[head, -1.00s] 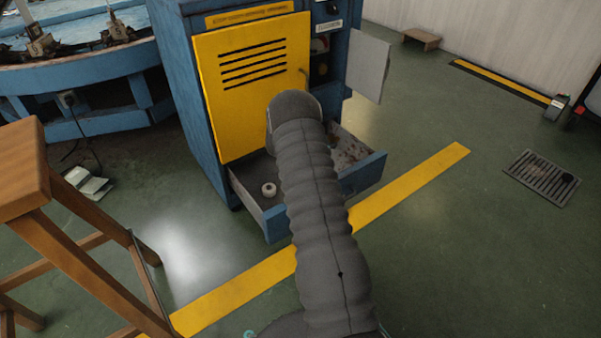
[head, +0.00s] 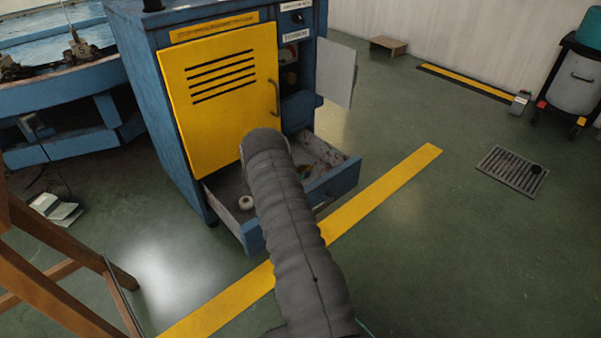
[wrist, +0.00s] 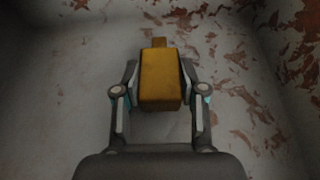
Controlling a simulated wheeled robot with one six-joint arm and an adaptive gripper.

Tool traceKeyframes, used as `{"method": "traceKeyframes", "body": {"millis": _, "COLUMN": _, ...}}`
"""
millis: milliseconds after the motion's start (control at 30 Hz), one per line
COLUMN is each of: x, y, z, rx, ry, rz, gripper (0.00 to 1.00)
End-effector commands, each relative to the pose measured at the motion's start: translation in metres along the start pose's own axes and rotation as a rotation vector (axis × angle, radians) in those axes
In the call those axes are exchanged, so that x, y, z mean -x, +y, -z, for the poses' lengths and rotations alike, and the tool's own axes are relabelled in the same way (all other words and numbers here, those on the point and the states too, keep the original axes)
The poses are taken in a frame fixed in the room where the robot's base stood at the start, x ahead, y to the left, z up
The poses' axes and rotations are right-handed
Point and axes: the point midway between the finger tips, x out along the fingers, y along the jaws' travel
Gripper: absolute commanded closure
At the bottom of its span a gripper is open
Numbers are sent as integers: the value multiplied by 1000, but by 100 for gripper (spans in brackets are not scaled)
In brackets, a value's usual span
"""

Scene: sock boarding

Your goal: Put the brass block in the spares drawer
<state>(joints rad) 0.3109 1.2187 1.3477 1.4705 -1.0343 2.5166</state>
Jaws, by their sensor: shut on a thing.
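The brass block (wrist: 161,80) is a yellow-brown box with a small tab at its far end, in the middle of the wrist view. My gripper (wrist: 160,88) is shut on it, one finger on each side. Behind the block is the pale, rust-flaked inside of the open drawer (head: 343,182) at the bottom of the blue cabinet. I cannot tell whether the block touches the drawer floor. In the head view my grey-sleeved arm reaches into the drawer and covers most of the gripper and block.
A white roll (head: 246,203) lies in the drawer's left part. The yellow cabinet door (head: 222,100) is shut above the drawer. A grey side door (head: 337,72) stands open. A wooden stool (head: 60,285) is at the lower left. The floor to the right is clear around a drain grate (head: 512,170).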

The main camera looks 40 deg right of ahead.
Motion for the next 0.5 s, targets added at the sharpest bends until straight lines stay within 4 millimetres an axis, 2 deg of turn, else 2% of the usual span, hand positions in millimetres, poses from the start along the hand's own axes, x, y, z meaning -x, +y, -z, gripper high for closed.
{"method": "traceKeyframes", "body": {"millis": 167, "x": -1, "y": 0, "z": 2, "rx": 0, "ry": 0, "rz": 0, "gripper": 100}}
{"method": "traceKeyframes", "body": {"millis": 200, "x": -1, "y": 0, "z": 3, "rx": 1, "ry": 1, "rz": 0, "gripper": 56}}
{"method": "traceKeyframes", "body": {"millis": 300, "x": -1, "y": 0, "z": 3, "rx": 1, "ry": 0, "rz": 0, "gripper": 34}}
{"method": "traceKeyframes", "body": {"millis": 500, "x": -1, "y": 0, "z": 3, "rx": 1, "ry": 1, "rz": 0, "gripper": 34}}
